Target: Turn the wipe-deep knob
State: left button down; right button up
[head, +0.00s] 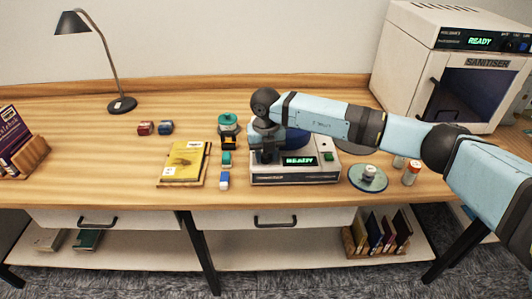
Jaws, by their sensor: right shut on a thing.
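A white bench device (296,178) with a green READY display (300,160) stands at the middle of the table. My right gripper (267,158) points down at the left part of the device, left of the display. It is shut on a small knob there, which its fingers and wrist hide. I cannot read a label on the knob or see its angle. A dark blue round part on top of the device is partly behind my right arm. My left gripper is not in view.
A round blue-green dish (368,178) and an orange bottle (411,172) stand right. A sanitiser (460,70) fills the back right. The left table front is clear.

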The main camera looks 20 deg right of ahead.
aim_at(265, 155)
jog(key=shift+w+r+m, duration=0.1)
jog(key=shift+m, duration=0.7)
jog(key=o, duration=0.9)
notch_tip(265, 155, up, 14)
jog(key=shift+f, duration=0.1)
jog(key=shift+f, duration=0.1)
